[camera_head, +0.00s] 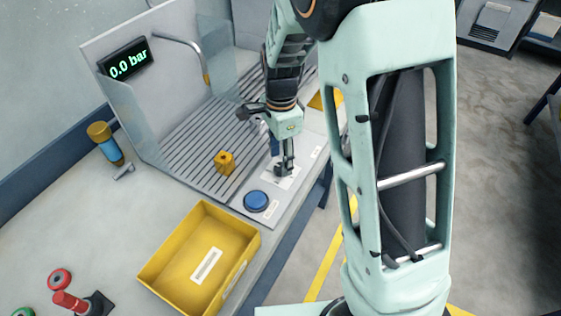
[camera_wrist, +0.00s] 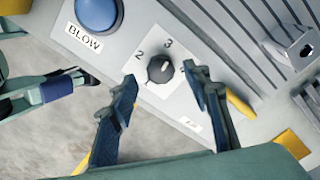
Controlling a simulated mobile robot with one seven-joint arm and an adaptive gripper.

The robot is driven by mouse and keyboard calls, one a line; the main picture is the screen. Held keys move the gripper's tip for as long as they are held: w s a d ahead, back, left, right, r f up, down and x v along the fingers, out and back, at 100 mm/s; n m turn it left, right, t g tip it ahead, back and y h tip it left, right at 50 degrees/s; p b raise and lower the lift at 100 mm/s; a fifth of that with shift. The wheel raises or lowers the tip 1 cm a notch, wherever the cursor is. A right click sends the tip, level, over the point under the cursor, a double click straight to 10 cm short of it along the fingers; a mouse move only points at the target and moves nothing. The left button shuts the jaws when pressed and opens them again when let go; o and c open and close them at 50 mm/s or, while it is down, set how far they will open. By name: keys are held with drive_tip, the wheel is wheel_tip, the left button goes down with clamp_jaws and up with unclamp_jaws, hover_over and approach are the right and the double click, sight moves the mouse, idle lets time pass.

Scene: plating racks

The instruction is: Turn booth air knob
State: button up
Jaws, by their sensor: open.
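The booth air knob (camera_wrist: 160,69) is a small dark round dial on a white plate with printed numbers, 2 and 3 readable. A light mark shows on its face; its exact setting is hard to read. My gripper (camera_wrist: 159,73) is open, with one finger on each side of the knob in the wrist view. I cannot tell whether either finger touches it. In the head view my gripper (camera_head: 283,166) points down over the white plate (camera_head: 291,183) and hides the knob. The pressure display (camera_head: 128,64) reads 0.0 bar.
A blue BLOW button (camera_head: 256,201) sits beside the knob plate; it also shows in the wrist view (camera_wrist: 97,12). A yellow tray (camera_head: 158,258) and a yellow-and-blue bottle (camera_head: 108,148) are on the bench.

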drive_tip(key=shift+f, duration=1.25)
drive_tip(key=shift+w, duration=0.1)
drive_tip(key=c, duration=1.2)
